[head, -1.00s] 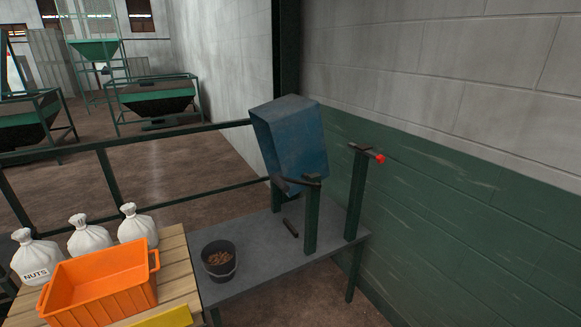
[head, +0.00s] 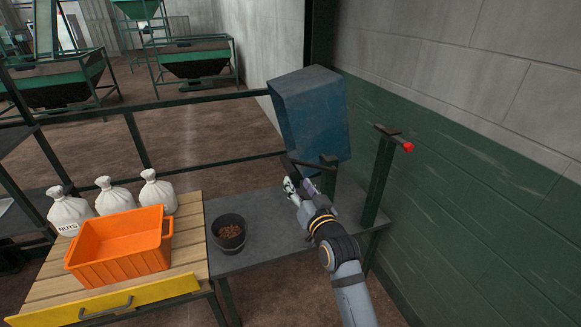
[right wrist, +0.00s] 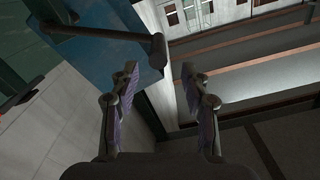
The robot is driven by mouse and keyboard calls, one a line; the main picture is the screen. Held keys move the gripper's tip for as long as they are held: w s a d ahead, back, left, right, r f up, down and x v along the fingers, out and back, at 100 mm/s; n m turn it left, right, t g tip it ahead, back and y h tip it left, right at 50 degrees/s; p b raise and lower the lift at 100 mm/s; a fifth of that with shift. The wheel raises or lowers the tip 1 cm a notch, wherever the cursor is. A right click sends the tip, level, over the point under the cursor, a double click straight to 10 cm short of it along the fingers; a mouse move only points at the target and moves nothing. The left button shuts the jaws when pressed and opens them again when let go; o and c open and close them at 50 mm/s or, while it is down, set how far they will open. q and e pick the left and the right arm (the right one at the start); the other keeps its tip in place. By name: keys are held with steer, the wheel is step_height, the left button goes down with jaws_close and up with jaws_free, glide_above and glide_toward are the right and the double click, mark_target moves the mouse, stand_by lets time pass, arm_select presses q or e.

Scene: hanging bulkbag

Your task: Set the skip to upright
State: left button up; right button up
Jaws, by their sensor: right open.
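The blue skip (head: 312,112) hangs tipped between dark green posts at the back of the grey bench, beside the wall. A dark bar (head: 305,162) sticks out by its lower edge. My right gripper (head: 295,187) is open and just below this bar in the head view; I cannot tell whether they touch. In the right wrist view the skip (right wrist: 95,60) fills the upper left, with the dark bar (right wrist: 105,34) across it. There the open fingers (right wrist: 160,85) have nothing between them. My left gripper is out of view.
A post (head: 379,175) with a red-tipped lever (head: 407,147) stands right of my right arm, near the wall. A dark bucket (head: 229,233) stands on the bench. An orange crate (head: 120,245) and white sacks (head: 158,192) are on the wooden table at left.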

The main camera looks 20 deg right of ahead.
mark_target(289, 168)
steer(key=w+p, duration=0.1)
steer(key=w, duration=0.8)
steer(key=shift+w+f+p, duration=0.1)
steer(key=shift+w+p, duration=0.05)
steer(key=shift+p, duration=0.15)
jaws_close()
